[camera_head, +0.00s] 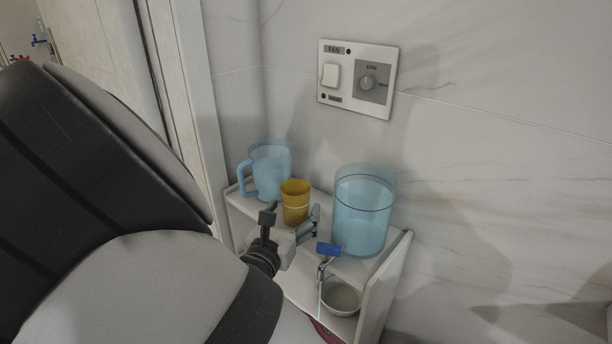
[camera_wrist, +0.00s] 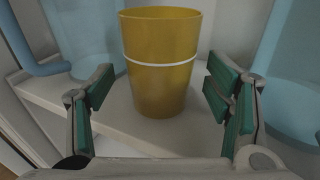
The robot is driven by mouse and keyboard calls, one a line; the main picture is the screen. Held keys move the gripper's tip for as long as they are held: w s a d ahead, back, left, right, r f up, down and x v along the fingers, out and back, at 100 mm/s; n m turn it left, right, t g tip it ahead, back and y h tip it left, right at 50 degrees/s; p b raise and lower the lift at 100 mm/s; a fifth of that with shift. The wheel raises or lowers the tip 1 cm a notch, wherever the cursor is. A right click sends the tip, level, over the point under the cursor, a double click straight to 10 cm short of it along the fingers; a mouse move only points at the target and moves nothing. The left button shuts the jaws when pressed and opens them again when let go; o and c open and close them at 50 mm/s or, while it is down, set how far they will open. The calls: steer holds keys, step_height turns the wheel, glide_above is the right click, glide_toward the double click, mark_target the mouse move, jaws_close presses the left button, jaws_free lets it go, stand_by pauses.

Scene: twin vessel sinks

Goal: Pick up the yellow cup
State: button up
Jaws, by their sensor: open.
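The yellow cup (camera_head: 295,203) stands upright on the top of a small white shelf, between two blue clear vessels. In the wrist view the yellow cup (camera_wrist: 160,75) has a white band and sits straight ahead of the fingers. My gripper (camera_head: 291,222) is in front of the cup. Gaps show between both pads and the cup, and nothing is held.
A blue pitcher (camera_head: 270,171) stands left of the cup and a blue clear container (camera_head: 363,215) right of it, both close. A blue-handled tap (camera_head: 327,252) and a bowl (camera_head: 341,297) are in front. The wall (camera_head: 480,170) with a switch panel (camera_head: 357,79) is behind.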

steer(key=shift+x, duration=1.15)
steer(key=c, duration=1.2)
